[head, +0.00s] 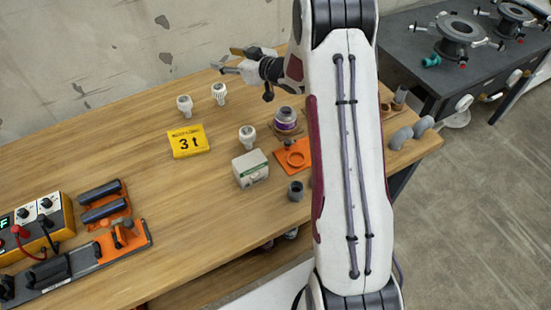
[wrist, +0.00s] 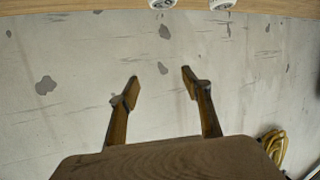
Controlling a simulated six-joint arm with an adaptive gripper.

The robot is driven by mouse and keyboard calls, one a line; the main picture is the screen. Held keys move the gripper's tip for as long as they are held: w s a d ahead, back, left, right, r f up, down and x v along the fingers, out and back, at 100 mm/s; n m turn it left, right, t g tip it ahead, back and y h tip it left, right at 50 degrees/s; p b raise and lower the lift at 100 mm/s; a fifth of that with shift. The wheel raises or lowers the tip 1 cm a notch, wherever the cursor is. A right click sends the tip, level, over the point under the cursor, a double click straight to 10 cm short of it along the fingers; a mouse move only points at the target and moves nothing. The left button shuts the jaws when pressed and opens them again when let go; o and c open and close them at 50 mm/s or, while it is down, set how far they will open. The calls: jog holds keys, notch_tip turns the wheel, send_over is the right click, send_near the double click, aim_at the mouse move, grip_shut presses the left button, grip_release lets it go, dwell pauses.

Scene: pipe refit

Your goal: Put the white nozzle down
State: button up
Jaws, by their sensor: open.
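Three white nozzles stand upright on the wooden table: one at the left (head: 185,106), one at the back (head: 219,93), and one nearer the middle (head: 247,137). Two white pieces, likely nozzles, show cut off at the top edge of the wrist view, one near the middle (wrist: 162,4) and one to its right (wrist: 222,4). My gripper (head: 228,60) is above the table's back edge, behind the back nozzle and apart from it. In the wrist view its fingers (wrist: 160,77) are spread with nothing between them.
A yellow "3 t" block (head: 188,141), a pale green box (head: 250,168), a purple-banded jar (head: 286,120), an orange plate (head: 282,159) and a dark grey cup (head: 295,191) stand around the nozzles. The concrete wall (wrist: 60,60) is behind the table. The table's left back is clear.

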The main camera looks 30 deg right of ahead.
jog(key=s+d+r+m+g+h, duration=0.15)
jog(key=s+r+h, duration=0.4)
jog(key=r, duration=0.55)
jog(key=s+a+r+m+g+h, duration=0.1)
jog(key=s+r, duration=0.2)
jog(key=s, duration=0.3)
jog(key=s+a+r+m+g+h, duration=0.1)
jog(key=s+r+m, duration=0.15)
jog(key=s, duration=0.35)
jog(key=s+a+f+g, duration=0.1)
jog(key=s+a, duration=0.2)
jog(key=s, duration=0.7)
jog(key=s+a+f+g+y, duration=0.1)
jog(key=s+a+g, duration=0.1)
jog(key=s, duration=0.9)
jog(key=s+a+f+g+y, duration=0.1)
jog(key=s+a, duration=0.3)
jog(key=s, duration=0.6)
jog(key=shift+s+a+f+g, duration=0.15)
jog(key=shift+a+f+g, duration=0.1)
jog(key=shift+a+g, duration=0.15)
jog(key=shift+o, duration=0.7)
jog(key=shift+y, duration=0.25)
